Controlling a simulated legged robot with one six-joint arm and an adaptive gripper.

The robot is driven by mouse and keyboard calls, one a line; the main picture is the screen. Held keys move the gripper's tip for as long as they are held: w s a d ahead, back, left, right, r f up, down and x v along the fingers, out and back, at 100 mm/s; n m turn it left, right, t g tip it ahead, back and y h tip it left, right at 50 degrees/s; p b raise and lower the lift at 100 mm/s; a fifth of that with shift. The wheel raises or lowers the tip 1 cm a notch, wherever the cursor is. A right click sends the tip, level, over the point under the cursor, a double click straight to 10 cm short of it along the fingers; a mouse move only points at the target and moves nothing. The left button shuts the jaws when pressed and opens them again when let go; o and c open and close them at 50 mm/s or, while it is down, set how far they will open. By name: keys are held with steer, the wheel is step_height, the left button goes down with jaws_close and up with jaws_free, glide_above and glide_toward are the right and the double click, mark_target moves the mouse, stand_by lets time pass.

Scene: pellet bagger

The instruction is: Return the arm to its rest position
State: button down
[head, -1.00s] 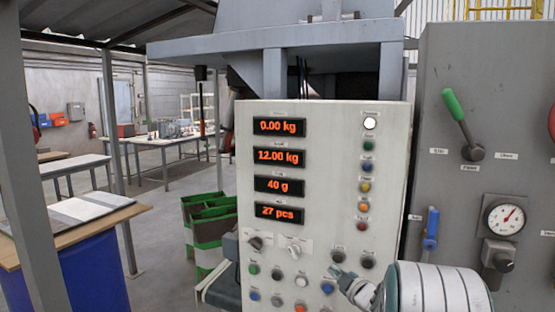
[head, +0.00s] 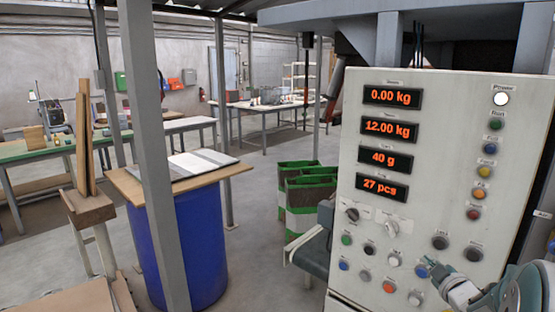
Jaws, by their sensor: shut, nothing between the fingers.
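My gripper (head: 437,274) shows at the lower right in the head view, at the end of my arm (head: 515,292). It is in front of the lower buttons of the control panel (head: 432,120). Its fingers are together with nothing seen between them. I cannot tell whether the fingertips touch the panel. The panel's red displays read 0.00 kg, 12.00 kg, 40 g and 27 pcs. The rest of my arm runs out of the frame at the lower right.
A blue barrel (head: 196,248) under a wooden board (head: 128,186) stands left, beside a grey post (head: 146,130). Green and white sacks (head: 303,192) stand left of the panel. Workbenches (head: 262,109) are at the back. Grey floor lies open between.

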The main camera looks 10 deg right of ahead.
steer(key=s+a+r+m+g+h, duration=0.1)
steer(key=s+a+r+m+g, duration=0.2)
steer(key=a, duration=0.4)
steer(key=s+a+r+m+g+h, duration=0.2)
steer(key=s+a+r+m, duration=0.1)
steer(key=a, duration=0.3)
steer(key=s+a+f+m+g+y, duration=0.2)
steer(key=s+a+f+g+y, duration=0.2)
steer(key=s+a, duration=1.2)
steer(key=s+g, duration=0.2)
steer(key=s, duration=0.1)
steer(key=shift+s+a+m+y, duration=0.15)
steer(key=shift+a+m+y, duration=0.15)
steer(key=shift+y, duration=0.1)
